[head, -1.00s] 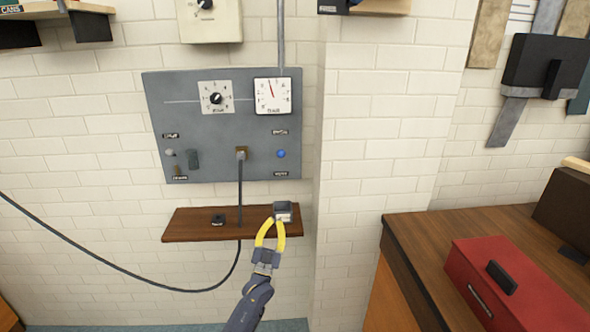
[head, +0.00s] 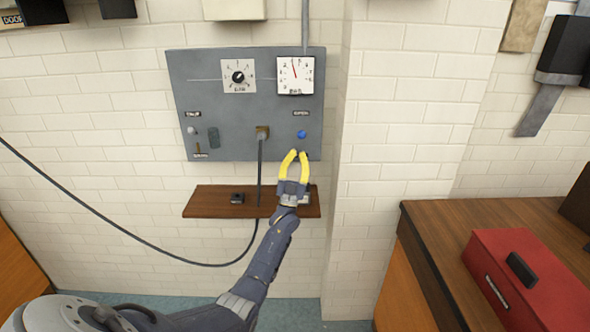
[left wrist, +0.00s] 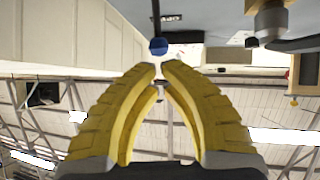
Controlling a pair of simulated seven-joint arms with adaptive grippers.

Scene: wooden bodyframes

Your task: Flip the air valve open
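A grey panel (head: 200,92) hangs on the wall. A small blue knob (head: 302,134) sits at its lower right under a small label; the wrist view shows it too (left wrist: 158,46). The labels are too small to read, so I cannot tell for sure which part is the air valve. My left gripper (head: 296,153) points up, its yellow fingertips just below the blue knob in the head view. In the left wrist view its fingertips (left wrist: 160,67) are a narrow gap apart, with nothing between them. The knob is beyond the tips, apparently untouched. My right gripper is not in view.
The panel also has a dial (head: 238,77), a gauge (head: 295,75) and a plugged-in black cable (head: 260,165). A brown shelf (head: 216,207) is below, partly behind my left arm. A red toolbox (head: 540,285) stands on the right bench. A wall pillar (head: 400,150) juts out beside the panel.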

